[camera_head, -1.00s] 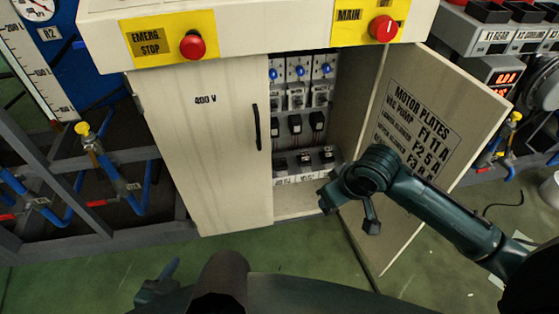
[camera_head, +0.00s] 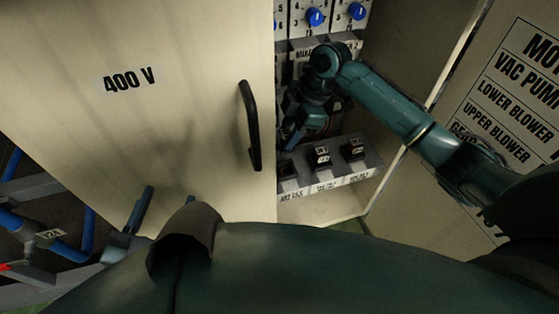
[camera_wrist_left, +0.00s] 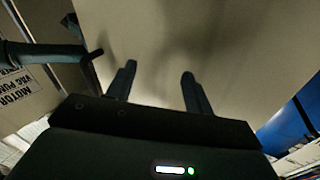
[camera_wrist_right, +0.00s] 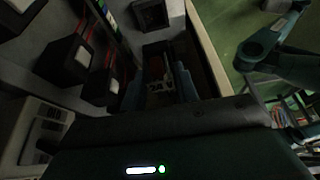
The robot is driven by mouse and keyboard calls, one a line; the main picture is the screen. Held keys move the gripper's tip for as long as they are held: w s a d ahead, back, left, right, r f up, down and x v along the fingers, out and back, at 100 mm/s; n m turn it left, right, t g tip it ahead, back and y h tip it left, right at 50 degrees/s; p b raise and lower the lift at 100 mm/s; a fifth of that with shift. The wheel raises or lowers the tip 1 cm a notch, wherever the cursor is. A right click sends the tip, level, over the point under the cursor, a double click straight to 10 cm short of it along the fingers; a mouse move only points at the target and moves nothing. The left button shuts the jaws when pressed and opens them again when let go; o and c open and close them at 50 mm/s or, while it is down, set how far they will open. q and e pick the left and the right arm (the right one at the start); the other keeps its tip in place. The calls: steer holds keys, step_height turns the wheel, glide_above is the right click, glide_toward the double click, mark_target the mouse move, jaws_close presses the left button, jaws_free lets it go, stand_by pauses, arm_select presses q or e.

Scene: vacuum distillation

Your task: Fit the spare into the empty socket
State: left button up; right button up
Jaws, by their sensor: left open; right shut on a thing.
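My right gripper (camera_head: 305,120) is inside the open cabinet, in front of the middle row of modules. In the right wrist view it (camera_wrist_right: 160,85) is shut on a dark module (camera_wrist_right: 159,88) with a small pale label; its shape is mostly hidden. A grey plate with a dark square recess (camera_wrist_right: 153,15) lies beyond the fingers. The lower rack (camera_head: 340,178) has black modules at its middle (camera_head: 320,156) and right (camera_head: 353,148) places; its left place is dark and unclear. My left gripper (camera_wrist_left: 157,78) is open and empty, facing the pale door.
The open right door (camera_head: 510,110) with a printed list stands beside my right arm. Blue-knobbed switches (camera_head: 315,17) are above. Blue pipes (camera_head: 65,235) are at the lower left.

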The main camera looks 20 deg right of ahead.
steer(key=shift+w+f, duration=0.15)
steer(key=shift+f, duration=0.4)
step_height(320, 180, down, 4)
steer(key=shift+r+b, duration=0.1)
steer(key=shift+b, duration=0.85)
step_height(320, 180, down, 4)
steer(key=shift+f+b, duration=0.25)
steer(key=shift+b, duration=0.7)
steer(key=shift+f, duration=0.35)
arm_select(q)
steer(key=shift+d+r+t+h, duration=0.1)
steer(key=shift+d+t+h, duration=0.4)
steer(key=shift+d+h, duration=0.1)
arm_select(e)
steer(key=o, duration=1)
